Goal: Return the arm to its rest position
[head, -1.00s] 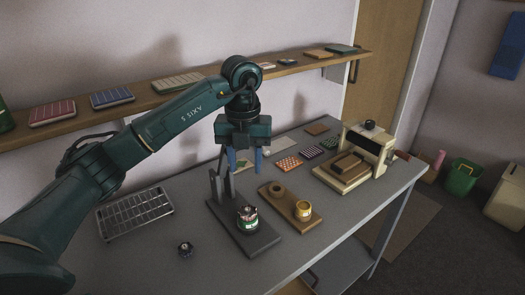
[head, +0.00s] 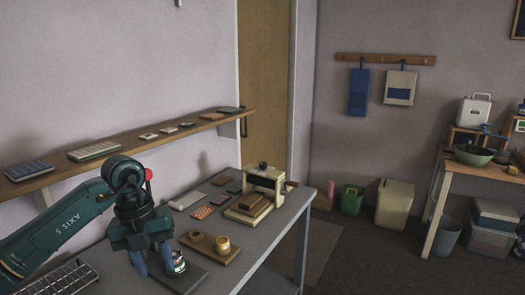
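My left arm comes in from the lower left in the head view. Its dark green gripper (head: 153,266) points down over the grey worktable (head: 262,243), its two blue fingers apart with nothing seen between them. A small can-like item with a coloured label (head: 178,263) stands on a dark stand (head: 196,279), just right of the fingers in the picture. The gripper hides part of the stand. I cannot tell how far apart the fingers and the can are in depth. My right gripper is not in view.
A wooden board (head: 226,256) holds a yellow cup (head: 222,246) and a brown ring. A cream machine (head: 262,184) stands farther back. A wall shelf (head: 140,140) runs behind the arm.

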